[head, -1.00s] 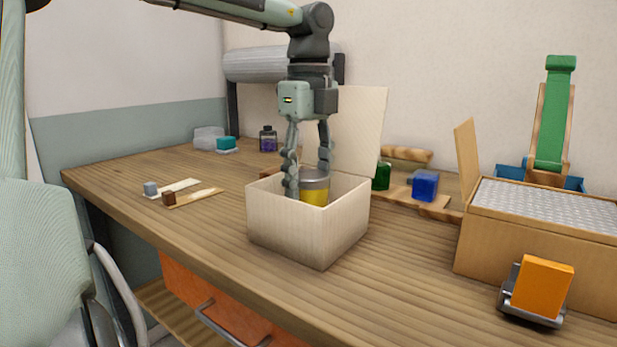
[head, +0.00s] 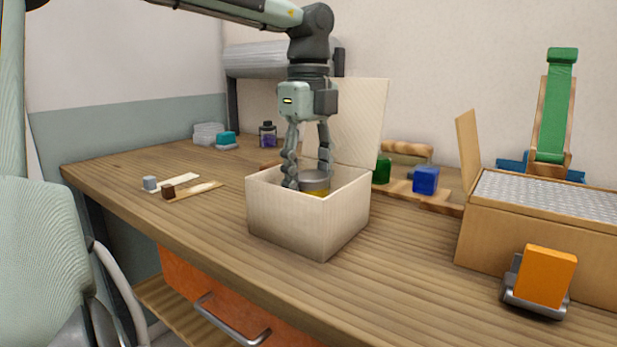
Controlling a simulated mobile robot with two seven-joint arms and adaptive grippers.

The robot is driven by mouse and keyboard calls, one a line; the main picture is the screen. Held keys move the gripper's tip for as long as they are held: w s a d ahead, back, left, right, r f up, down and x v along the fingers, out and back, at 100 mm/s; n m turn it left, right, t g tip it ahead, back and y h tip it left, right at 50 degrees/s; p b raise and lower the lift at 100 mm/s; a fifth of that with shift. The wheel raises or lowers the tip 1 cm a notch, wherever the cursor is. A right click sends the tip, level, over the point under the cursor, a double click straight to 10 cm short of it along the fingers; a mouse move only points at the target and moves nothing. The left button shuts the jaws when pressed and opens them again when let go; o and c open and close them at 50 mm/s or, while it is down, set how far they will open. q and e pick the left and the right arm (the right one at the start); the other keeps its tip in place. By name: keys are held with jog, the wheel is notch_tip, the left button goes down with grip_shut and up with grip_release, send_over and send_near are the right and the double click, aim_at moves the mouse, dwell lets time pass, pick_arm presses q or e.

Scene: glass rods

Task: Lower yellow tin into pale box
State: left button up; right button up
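The yellow tin (head: 315,184) has a grey upper band and lid, with a thin strip of yellow showing. It is upright inside the pale box (head: 300,222), mostly hidden behind the near walls. The box is open, its lid (head: 358,120) standing up at the back. My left gripper (head: 308,180) points down over the box with its fingertips on either side of the tin, apparently closed on it. Whether the tin touches the box floor is hidden. My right gripper is not in view.
A wooden box with a grey textured top (head: 540,195) and an orange block on a stand (head: 545,277) are at right. A blue cube (head: 425,180) and a green item (head: 382,170) lie behind the pale box. Small blocks on strips (head: 195,190) are at left. The front middle table is clear.

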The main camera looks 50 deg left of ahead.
aim_at(308, 174)
pick_arm(q)
jog(key=shift+f+b, duration=1.3)
jog(key=shift+f, duration=0.4)
dwell(0.5)
jog(key=o, duration=1.3)
jog(key=shift+r, duration=0.15)
notch_tip(308, 174, up, 12)
jog(key=shift+f, duration=0.1)
